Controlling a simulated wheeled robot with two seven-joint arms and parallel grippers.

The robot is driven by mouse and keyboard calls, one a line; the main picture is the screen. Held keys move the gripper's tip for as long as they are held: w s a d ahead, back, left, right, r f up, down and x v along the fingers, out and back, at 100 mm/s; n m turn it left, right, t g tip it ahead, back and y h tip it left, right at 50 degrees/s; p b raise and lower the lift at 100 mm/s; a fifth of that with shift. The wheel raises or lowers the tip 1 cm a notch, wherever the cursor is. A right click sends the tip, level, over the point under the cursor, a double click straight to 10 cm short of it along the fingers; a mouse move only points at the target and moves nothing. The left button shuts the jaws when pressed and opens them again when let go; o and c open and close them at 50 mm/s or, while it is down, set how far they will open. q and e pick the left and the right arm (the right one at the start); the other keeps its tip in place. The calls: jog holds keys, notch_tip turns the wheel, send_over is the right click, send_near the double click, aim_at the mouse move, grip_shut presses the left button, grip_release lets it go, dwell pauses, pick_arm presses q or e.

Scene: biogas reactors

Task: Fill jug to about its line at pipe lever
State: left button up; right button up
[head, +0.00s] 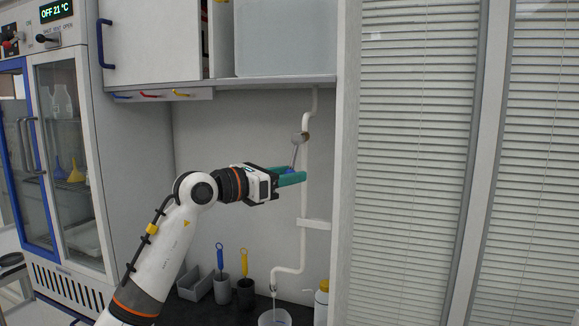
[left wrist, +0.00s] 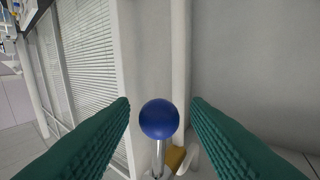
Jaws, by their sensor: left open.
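The white pipe (head: 304,200) runs down the wall and bends left into a low spout. Its lever has a metal rod and a blue ball knob (left wrist: 159,119); the lever hangs down from the valve (head: 298,138). My left gripper (head: 299,175) is open, with its green fingers at the knob. In the left wrist view the knob sits between the two fingers, with a gap on each side. The jug (head: 275,317) stands under the spout, cut off by the bottom edge. Its line and water level cannot be made out. My right gripper is out of view.
A bottle with a yellow cap (head: 322,286) stands right of the jug. Grey cups with a blue-handled tool (head: 220,258) and a yellow-handled tool (head: 244,262) stand left of it. A cupboard (head: 285,40) hangs above; a blind-covered partition (head: 410,160) stands to the right.

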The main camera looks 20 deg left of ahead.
pick_arm(q)
jog(key=shift+w+d, duration=0.3)
jog(key=shift+w, duration=0.1)
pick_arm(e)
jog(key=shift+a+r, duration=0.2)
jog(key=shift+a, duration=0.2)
pick_arm(q)
jog(key=shift+c, duration=0.2)
grip_shut()
jog(key=shift+a, duration=0.1)
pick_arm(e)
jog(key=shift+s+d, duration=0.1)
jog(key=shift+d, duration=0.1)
